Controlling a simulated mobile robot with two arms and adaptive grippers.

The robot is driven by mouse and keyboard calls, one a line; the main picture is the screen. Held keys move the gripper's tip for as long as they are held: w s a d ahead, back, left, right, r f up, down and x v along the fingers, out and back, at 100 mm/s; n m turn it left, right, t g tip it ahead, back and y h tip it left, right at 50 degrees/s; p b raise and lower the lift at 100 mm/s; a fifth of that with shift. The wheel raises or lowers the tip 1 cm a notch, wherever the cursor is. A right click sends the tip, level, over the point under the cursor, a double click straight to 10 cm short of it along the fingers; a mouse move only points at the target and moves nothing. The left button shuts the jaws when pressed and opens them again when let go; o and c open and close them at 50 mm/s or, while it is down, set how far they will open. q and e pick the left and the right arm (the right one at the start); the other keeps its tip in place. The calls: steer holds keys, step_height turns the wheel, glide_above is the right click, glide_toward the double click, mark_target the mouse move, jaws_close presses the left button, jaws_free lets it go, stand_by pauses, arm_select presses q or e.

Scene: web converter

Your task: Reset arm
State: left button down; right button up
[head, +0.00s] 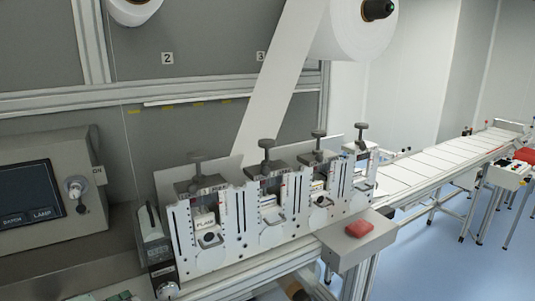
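Neither of my grippers nor my arms shows in the head view. A web converter machine (237,235) stands in the middle, with a row of white station plates, each topped by a dark knob. A white web (277,90) runs down from a large roll (355,32) at the top right into the machine. Whether either gripper holds anything cannot be seen.
A control box (75,170) with a dark screen and a knob stands at the left. A red button (359,229) sits on a box at the machine's front right. A long conveyor (440,160) leads back to the right. Blue floor (430,265) is open at the lower right.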

arm_select(q)
steer(key=s+d+f+m+g+y, duration=0.1)
steer(key=s+d+f+m+g, duration=0.4)
steer(key=s+d+f, duration=0.6)
steer(key=s+d+f+m+g+y, duration=0.1)
steer(key=s+f+m+g+y, duration=0.15)
steer(key=s, duration=0.65)
steer(key=s+d+f+m+g+y, duration=0.1)
steer(key=s+f+m, duration=0.15)
steer(key=s, duration=0.55)
step_height(320, 180, down, 24)
steer(key=s, duration=0.1)
steer(key=s+a+f+g, duration=0.2)
steer(key=s+f, duration=1.5)
steer(key=shift+s+a+m, duration=0.2)
steer(key=shift+a+m, duration=0.2)
steer(key=shift+f, duration=0.1)
